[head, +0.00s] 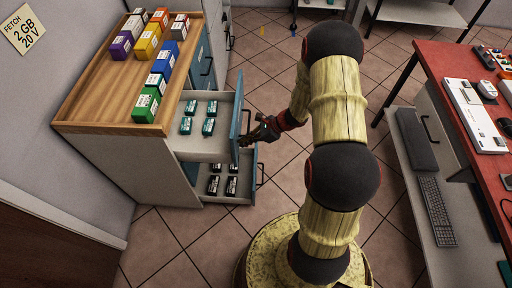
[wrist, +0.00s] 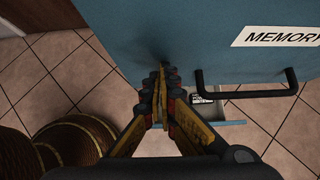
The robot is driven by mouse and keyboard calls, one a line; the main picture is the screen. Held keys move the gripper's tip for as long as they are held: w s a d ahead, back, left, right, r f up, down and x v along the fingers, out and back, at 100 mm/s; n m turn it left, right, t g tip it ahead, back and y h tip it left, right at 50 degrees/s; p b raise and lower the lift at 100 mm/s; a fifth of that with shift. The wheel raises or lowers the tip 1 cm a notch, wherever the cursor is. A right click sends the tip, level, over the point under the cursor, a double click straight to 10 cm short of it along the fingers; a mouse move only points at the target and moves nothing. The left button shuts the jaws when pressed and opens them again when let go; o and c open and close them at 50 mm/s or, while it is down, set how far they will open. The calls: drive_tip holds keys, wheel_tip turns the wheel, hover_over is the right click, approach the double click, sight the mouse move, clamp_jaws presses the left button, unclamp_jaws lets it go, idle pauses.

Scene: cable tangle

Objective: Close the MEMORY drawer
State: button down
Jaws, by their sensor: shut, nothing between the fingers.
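The MEMORY drawer is the upper open drawer of the cabinet, pulled well out, with several small teal modules inside. Its blue front (head: 236,112) faces right in the head view. In the wrist view the front (wrist: 200,35) fills the upper part, with a white MEMORY label (wrist: 278,36) and a dark bar handle (wrist: 246,92). My gripper (head: 244,141) is shut and empty at the drawer front. In the wrist view its fingertips (wrist: 160,76) are left of the handle, at or very near the front's face; I cannot tell whether they touch.
A lower drawer (head: 242,188) is also open, holding several black-and-white items. Coloured boxes (head: 148,104) stand on the wooden cabinet top (head: 88,104). A red-topped table (head: 452,100) stands at right.

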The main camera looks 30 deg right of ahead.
drive_tip(key=w+a, duration=0.4)
drive_tip(key=a, duration=0.2)
drive_tip(key=w+a, duration=0.4)
drive_tip(key=a, duration=0.3)
drive_tip(key=w+a+b, duration=0.1)
drive_tip(key=w+a, duration=0.4)
drive_tip(key=a, duration=0.1)
drive_tip(key=shift+w+a, duration=0.1)
drive_tip(key=shift+a, duration=0.2)
drive_tip(key=shift+w+a, duration=0.35)
drive_tip(key=shift+a, duration=0.05)
